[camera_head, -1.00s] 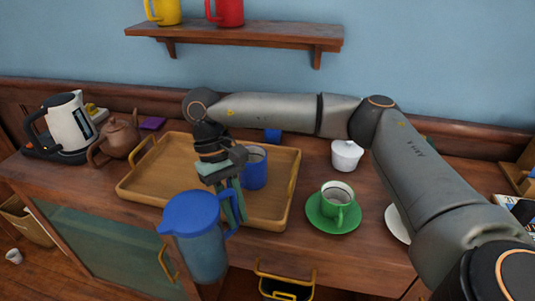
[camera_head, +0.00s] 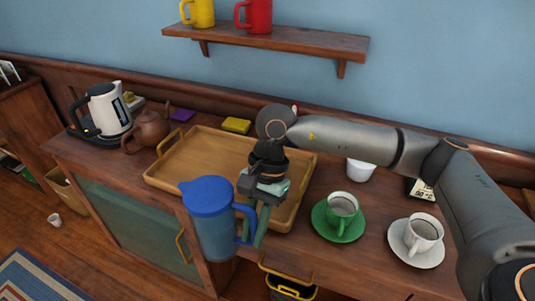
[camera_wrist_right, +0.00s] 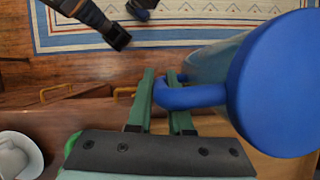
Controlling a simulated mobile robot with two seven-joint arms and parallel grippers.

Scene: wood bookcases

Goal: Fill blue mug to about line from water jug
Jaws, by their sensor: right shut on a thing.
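The water jug (camera_head: 216,232) is translucent blue with a solid blue lid and handle. My right gripper (camera_head: 258,228) is shut on its handle and holds the jug at the tray's front edge, in front of the counter. In the right wrist view the handle (camera_wrist_right: 190,97) lies at the two green fingers (camera_wrist_right: 165,95), and the jug's lid (camera_wrist_right: 278,85) fills the right side. The jug looks roughly upright. The blue mug does not show clearly now; my right wrist covers part of the tray. My left gripper is not in view.
The wooden tray (camera_head: 195,160) lies on the counter. A green mug (camera_head: 342,205) on a green saucer and a white mug (camera_head: 423,230) on a white saucer stand to its right. A shelf (camera_head: 290,43) hangs above.

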